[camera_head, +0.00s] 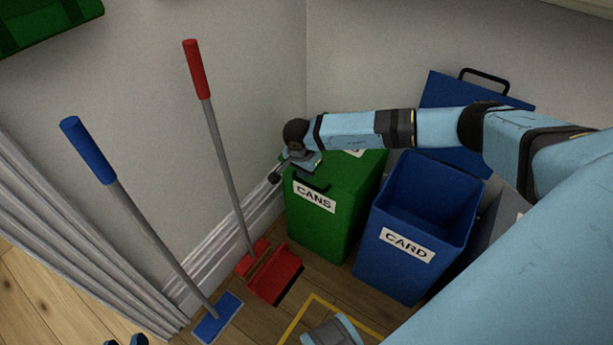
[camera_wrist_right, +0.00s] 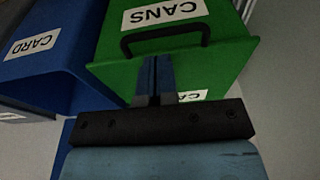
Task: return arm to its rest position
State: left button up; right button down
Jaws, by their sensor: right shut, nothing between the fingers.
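My right arm reaches in from the right of the head view, across the bins. My right gripper (camera_head: 275,176) is at its end, beside the front left corner of the green CANS bin (camera_head: 325,219). In the right wrist view my right gripper (camera_wrist_right: 152,62) is shut and empty, with its fingers in front of the green bin's lid (camera_wrist_right: 215,72) and near its black handle (camera_wrist_right: 165,37). That lid looks closed. Two dark tips (camera_head: 126,340) at the bottom left edge of the head view may be my left gripper, mostly cut off.
The blue CARD bin (camera_head: 393,273) stands open right of the green bin, its lid (camera_head: 447,91) raised behind. A red broom (camera_head: 222,155) with dustpan (camera_head: 274,277) and a blue mop (camera_head: 150,230) lean left. Yellow tape (camera_head: 296,317) marks the wooden floor.

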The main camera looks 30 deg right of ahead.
pick_arm(q)
jog(key=f, duration=0.1)
jog(key=s+a+f+g+y+p, duration=0.1)
jog(key=shift+a+f+g, duration=0.2)
jog(key=shift+f+g, duration=0.1)
jog(key=shift+f, duration=0.1)
pick_arm(e)
notch_tip(320, 180, up, 8)
jog(key=a, duration=0.1)
jog(key=shift+s, duration=0.15)
